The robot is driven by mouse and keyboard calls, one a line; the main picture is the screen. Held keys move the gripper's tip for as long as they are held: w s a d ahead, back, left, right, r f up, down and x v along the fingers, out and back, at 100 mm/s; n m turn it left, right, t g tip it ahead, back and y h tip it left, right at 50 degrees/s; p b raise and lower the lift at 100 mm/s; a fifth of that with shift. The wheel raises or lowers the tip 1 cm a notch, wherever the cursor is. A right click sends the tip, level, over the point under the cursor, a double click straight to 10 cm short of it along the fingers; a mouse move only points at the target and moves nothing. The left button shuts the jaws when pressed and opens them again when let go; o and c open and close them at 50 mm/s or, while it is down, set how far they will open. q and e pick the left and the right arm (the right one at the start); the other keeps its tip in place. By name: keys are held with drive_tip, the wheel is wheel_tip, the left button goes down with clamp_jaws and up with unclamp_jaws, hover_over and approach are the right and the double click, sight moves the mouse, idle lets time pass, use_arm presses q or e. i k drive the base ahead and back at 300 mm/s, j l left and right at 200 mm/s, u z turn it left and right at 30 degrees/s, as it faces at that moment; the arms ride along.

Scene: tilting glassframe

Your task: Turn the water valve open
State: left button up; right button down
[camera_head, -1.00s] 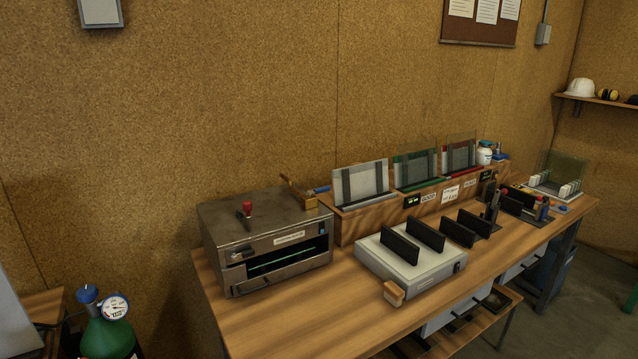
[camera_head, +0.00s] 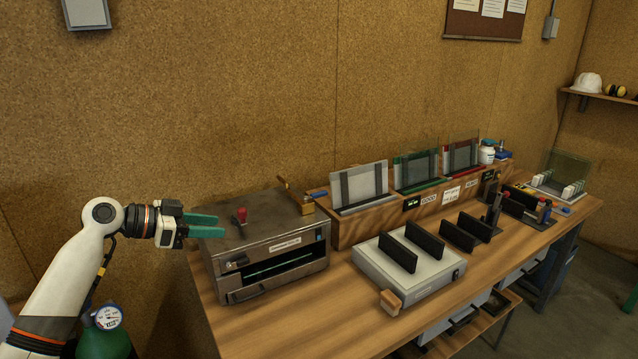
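A brass fitting (camera_head: 307,207) with a blue lever end (camera_head: 319,193) stands at the back right corner of the metal box; it looks like the water valve, though no label on it can be read. A red-knobbed lever (camera_head: 240,216) is on top of the same metal box (camera_head: 270,228). My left gripper (camera_head: 212,226) has green fingers with a gap between them. It is open and empty, at the box's left end, pointing right, well left of the brass fitting. My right gripper is not in view.
The workbench (camera_head: 335,318) carries a pale flat unit (camera_head: 408,268) with black plates in front of a wooden rack (camera_head: 372,229) holding framed panels. A green gas cylinder (camera_head: 105,343) with a gauge stands at the lower left. Cork wall closes off the back.

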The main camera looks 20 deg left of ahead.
sight(321, 193)
drive_tip(key=i, duration=1.25)
